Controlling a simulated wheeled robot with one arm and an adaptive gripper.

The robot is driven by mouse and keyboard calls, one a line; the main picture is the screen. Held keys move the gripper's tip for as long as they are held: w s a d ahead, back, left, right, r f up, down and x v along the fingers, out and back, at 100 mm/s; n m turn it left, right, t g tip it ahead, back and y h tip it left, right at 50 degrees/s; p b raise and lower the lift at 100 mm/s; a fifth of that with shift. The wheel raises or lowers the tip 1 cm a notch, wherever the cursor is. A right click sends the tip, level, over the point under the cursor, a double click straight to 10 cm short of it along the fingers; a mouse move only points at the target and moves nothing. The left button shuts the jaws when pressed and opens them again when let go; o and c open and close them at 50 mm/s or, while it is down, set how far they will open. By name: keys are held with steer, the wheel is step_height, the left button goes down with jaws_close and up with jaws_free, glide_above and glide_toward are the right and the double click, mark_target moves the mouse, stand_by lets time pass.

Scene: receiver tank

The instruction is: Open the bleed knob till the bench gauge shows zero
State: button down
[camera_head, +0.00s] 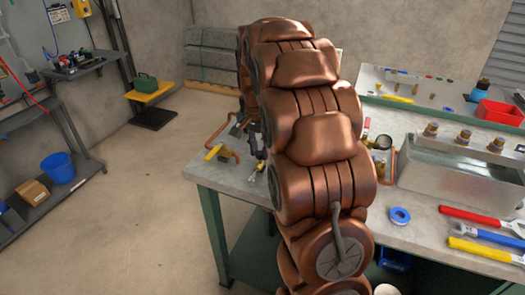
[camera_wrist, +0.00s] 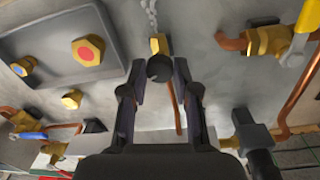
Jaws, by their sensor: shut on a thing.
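My gripper (camera_wrist: 160,76) is shut on a dark round knob (camera_wrist: 159,67), one finger on each side, in the wrist view. The knob sits on a small brass fitting (camera_wrist: 157,43). A trail of pale blobs (camera_wrist: 150,14) shows just beyond the fitting. In the head view my arm covers much of the bench, and my gripper (camera_head: 257,150) is partly hidden at its left edge.
Yellow-handled brass valves (camera_wrist: 303,20) and copper pipes (camera_wrist: 300,88) stand near my gripper. A metal tank (camera_head: 430,180), blue tape roll (camera_head: 399,215), wrenches (camera_head: 482,217) and red bin (camera_head: 499,112) are on the right. Open floor (camera_head: 130,215) lies left of the bench.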

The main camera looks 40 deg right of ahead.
mark_target(258, 153)
steer(key=n+b, duration=0.1)
steer(key=n, duration=0.4)
steer(key=shift+w+n, duration=0.15)
steer(key=shift+n, duration=0.15)
steer(key=n, duration=0.5)
steer(key=shift+a+t+b, duration=0.1)
steer(key=shift+t+b, duration=0.2)
steer(key=c, duration=0.9)
jaws_free()
steer(key=shift+o, duration=0.2)
steer(key=shift+r, duration=0.15)
step_height(258, 153, up, 12)
steer(key=shift+a, duration=0.25)
